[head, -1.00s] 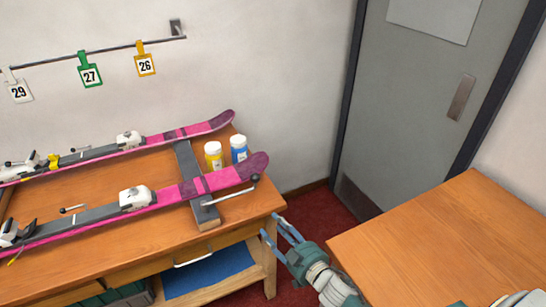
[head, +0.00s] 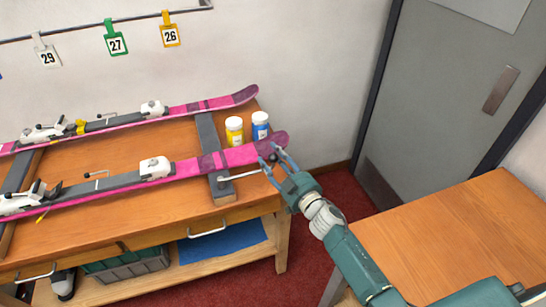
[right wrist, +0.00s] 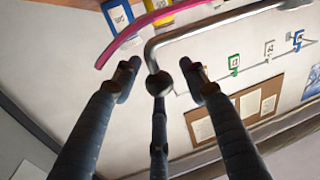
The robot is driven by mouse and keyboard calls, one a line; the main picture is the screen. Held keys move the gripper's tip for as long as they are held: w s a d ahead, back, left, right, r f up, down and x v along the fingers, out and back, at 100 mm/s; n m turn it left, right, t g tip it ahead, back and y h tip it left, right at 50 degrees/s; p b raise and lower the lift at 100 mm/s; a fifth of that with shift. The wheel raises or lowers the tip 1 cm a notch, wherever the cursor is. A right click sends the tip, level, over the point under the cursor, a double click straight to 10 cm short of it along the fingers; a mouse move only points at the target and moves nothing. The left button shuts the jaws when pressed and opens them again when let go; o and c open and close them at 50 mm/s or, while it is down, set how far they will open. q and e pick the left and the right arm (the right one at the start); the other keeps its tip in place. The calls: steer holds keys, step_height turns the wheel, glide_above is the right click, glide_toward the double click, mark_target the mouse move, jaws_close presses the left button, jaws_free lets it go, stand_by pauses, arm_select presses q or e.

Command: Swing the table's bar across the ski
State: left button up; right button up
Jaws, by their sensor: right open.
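The bar (head: 240,176) is a thin silver rod with a dark ball end, mounted at the right-hand grey support (head: 223,190). It points right, beside the near pink ski (head: 215,163), below its tip. In the right wrist view the bent bar (right wrist: 215,30) ends in the ball (right wrist: 160,84). My right gripper (head: 275,153) is open at the bar's free end. In the wrist view its fingertips (right wrist: 162,75) lie either side of the ball; contact cannot be told. My left gripper is not in view.
The wooden bench (head: 130,224) also bears a far pink ski (head: 215,103), a yellow bottle (head: 234,131) and a blue bottle (head: 260,126) behind the near ski's tip. Another wooden table (head: 450,235) stands at the right. Red floor shows between them.

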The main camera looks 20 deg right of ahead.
steer(key=shift+w, duration=0.2)
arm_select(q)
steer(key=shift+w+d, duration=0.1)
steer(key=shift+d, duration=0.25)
arm_select(e)
steer(key=shift+c, duration=0.5)
steer(key=c, duration=0.9)
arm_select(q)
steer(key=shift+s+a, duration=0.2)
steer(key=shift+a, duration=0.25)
arm_select(e)
jaws_close()
steer(key=shift+w, duration=0.1)
